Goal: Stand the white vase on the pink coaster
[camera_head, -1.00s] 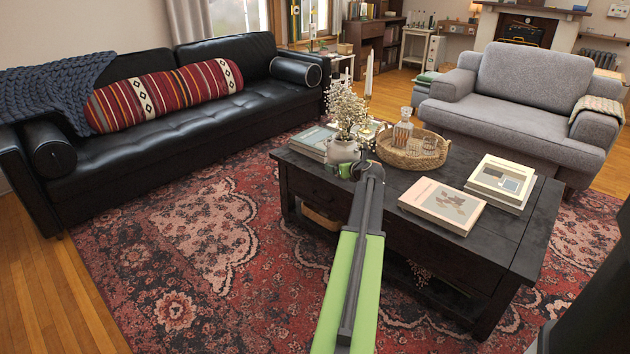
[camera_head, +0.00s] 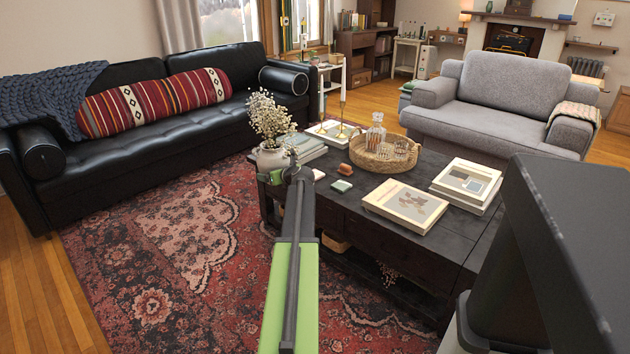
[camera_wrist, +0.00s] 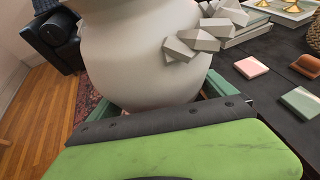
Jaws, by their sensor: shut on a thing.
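The white vase (camera_head: 272,158), round-bodied with dried white flowers, shows at the table's left end in the head view. My gripper (camera_head: 284,176) is shut on it. In the wrist view the vase (camera_wrist: 140,50) fills the upper middle between my green fingers, upright or nearly so; its base is hidden behind my gripper. I cannot tell whether it touches the table. The pink coaster (camera_wrist: 251,67) lies bare on the dark table, right of the vase. It shows small in the head view (camera_head: 318,174), just right of my gripper.
On the dark table (camera_head: 335,213), a green coaster (camera_head: 341,187) and a brown-orange object (camera_head: 344,169) lie near the pink one. A wicker tray (camera_head: 383,158) with a decanter, brass candlesticks (camera_head: 341,130) and books (camera_head: 405,204) stand around them. A black sofa (camera_head: 180,125) is behind left.

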